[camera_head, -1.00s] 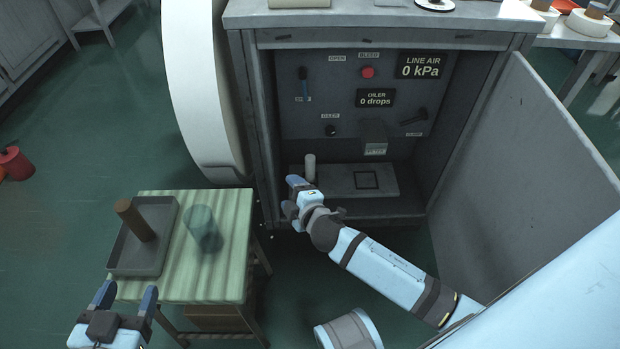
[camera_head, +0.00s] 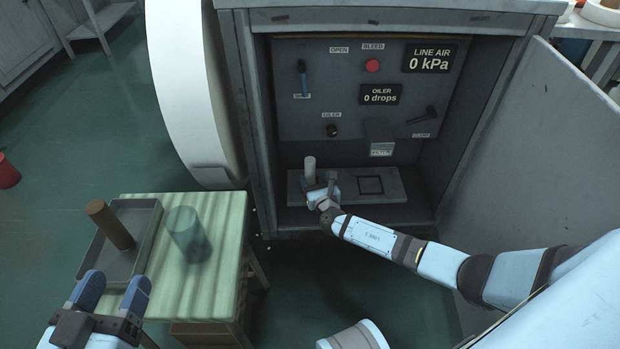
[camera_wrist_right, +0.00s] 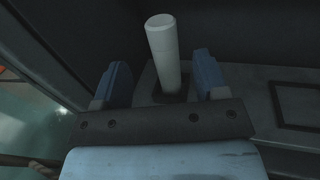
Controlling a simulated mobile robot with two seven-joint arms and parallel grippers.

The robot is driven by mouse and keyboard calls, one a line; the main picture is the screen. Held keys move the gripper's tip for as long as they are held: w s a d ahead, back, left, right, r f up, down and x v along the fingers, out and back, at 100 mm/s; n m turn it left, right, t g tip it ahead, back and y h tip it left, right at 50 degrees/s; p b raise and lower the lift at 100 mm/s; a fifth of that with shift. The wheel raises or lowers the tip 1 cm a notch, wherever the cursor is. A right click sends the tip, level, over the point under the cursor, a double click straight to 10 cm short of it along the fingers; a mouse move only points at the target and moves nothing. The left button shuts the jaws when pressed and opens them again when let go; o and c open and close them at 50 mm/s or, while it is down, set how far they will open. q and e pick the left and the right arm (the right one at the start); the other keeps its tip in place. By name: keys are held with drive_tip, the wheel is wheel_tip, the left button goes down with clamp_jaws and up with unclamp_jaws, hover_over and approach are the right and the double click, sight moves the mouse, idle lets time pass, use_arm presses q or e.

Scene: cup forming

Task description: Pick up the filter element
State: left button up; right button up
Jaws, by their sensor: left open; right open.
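A white upright cylinder (camera_head: 309,168), which looks like a filter element, stands on the grey ledge (camera_head: 401,188) inside the cabinet. My right gripper (camera_head: 320,188) is open right in front of it. A brown cylinder (camera_head: 108,223) leans in a grey tray (camera_head: 146,238) on the side table. My left gripper (camera_head: 113,288) is open and empty at the tray's near edge in the picture.
A translucent cup (camera_head: 186,232) stands on the green striped table (camera_head: 190,290) beside the tray. The cabinet panel (camera_head: 345,75) carries levers, a red button and displays. An open door (camera_head: 540,150) bounds the right side. A banded cylindrical object (camera_head: 350,338) is below.

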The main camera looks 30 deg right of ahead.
sight(312, 166)
drive_tip(key=shift+w+d, duration=0.2)
drive_tip(key=shift+w, duration=0.75)
drive_tip(key=w+b, duration=0.1)
drive_tip(key=w, duration=0.1)
drive_tip(key=w+d+b, duration=0.1)
drive_tip(key=w+b, duration=0.1)
drive_tip(key=shift+w, duration=0.1)
drive_tip(key=shift+w+d+r, duration=0.1)
drive_tip(key=shift+w, duration=0.2)
drive_tip(key=shift+r, duration=0.1)
use_arm(q)
drive_tip(key=shift+w+a+r+m+t, duration=0.15)
drive_tip(key=shift+w+a+m+t, duration=0.15)
drive_tip(key=shift+m, duration=0.25)
drive_tip(key=shift+w+a+r+m+t, duration=0.1)
drive_tip(key=shift+w+a+m+t, duration=0.05)
drive_tip(key=shift+w+m+t, duration=0.35)
use_arm(e)
drive_tip(key=c, duration=1.2)
use_arm(q)
drive_tip(key=shift+s, duration=0.15)
use_arm(e)
drive_tip(key=shift+r, duration=0.1)
